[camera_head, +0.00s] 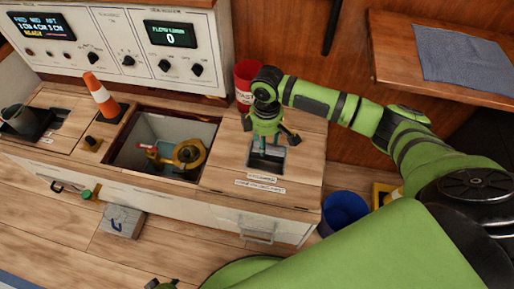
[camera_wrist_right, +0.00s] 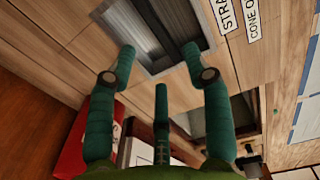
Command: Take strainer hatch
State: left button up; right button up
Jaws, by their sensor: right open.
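The strainer hatch area shows as a metal-framed rectangular recess (camera_head: 267,160) in the wooden counter top, beside two small labels. In the right wrist view the recess (camera_wrist_right: 165,62) has a dark inside, and one label begins "STRA". I cannot tell a separate lid from its frame. My right gripper (camera_head: 266,143) points down just over the recess; in the wrist view its green fingers (camera_wrist_right: 158,52) are spread and empty. Contact with the frame cannot be told. A small green and dark part at the bottom edge of the head view seems to be my left gripper (camera_head: 162,284).
An open square well (camera_head: 127,152) holding a brass fitting (camera_head: 189,153) lies left of the recess. An orange cone (camera_head: 101,96), a red can (camera_head: 244,80) and a control panel (camera_head: 130,45) stand behind. A blue bucket (camera_head: 344,208) stands on the floor at right.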

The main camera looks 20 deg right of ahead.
aim_at(267, 152)
jog(key=shift+s+d+f+b, duration=0.15)
jog(key=shift+f+b, duration=0.15)
jog(key=shift+f, duration=0.4)
jog(key=f, duration=0.2)
jog(key=f+b, duration=0.1)
jog(key=f, duration=0.1)
jog(key=shift+s+d+f, duration=0.15)
jog(key=shift+d+f, duration=0.05)
jog(key=shift+f, duration=0.1)
jog(key=shift+f+b, duration=0.3)
jog(key=shift+f, duration=0.05)
grip_shut()
pick_arm(q)
notch_tip(267, 152, up, 2)
jog(key=shift+s+d+r+g, duration=0.15)
jog(key=shift+r+g, duration=0.1)
jog(key=shift+g, duration=0.05)
pick_arm(e)
jog(key=shift+r, duration=0.2)
